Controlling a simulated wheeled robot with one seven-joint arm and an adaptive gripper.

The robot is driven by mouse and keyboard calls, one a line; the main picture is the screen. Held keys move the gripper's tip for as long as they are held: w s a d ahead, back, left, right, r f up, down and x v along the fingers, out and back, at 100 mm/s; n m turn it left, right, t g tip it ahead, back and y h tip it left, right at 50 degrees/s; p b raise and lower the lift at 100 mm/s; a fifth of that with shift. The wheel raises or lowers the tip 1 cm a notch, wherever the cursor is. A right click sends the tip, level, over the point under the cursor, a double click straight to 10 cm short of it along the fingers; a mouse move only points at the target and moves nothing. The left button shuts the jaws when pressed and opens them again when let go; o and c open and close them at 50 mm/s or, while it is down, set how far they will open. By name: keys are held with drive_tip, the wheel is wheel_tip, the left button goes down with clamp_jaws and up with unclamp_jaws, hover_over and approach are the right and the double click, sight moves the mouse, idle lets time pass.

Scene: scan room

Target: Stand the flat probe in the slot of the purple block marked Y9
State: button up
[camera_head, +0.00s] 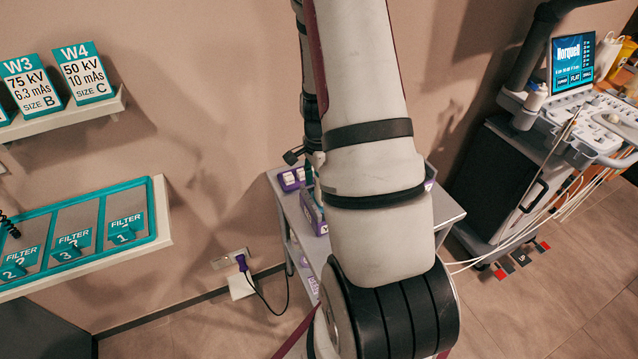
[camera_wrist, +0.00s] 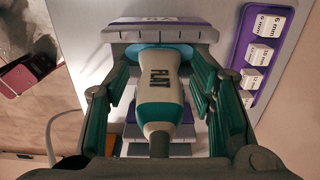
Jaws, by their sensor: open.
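In the wrist view the flat probe (camera_wrist: 158,98), white with teal ends and marked FLAT, lies between the fingers of my gripper (camera_wrist: 163,100). The teal fingers are apart, with gaps visible on both sides of the probe. The probe's narrow end points toward the camera and its wide teal end is at the purple block (camera_wrist: 205,34). The block's label is upside down and appears to read Y9. The slot is hidden behind the probe, so I cannot tell how deep the probe sits. In the head view my arm hides the gripper and probe.
A purple tray (camera_wrist: 239,59) of small white blocks marked in mm lies right of the block. The grey trolley (camera_head: 448,210) is partly behind my arm. A scanner cart (camera_head: 500,180) with trailing cables stands right; wall shelves (camera_head: 165,225) hold filters and cards left.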

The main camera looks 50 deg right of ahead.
wheel_tip(320, 180, up, 12)
idle(0.6)
idle(0.5)
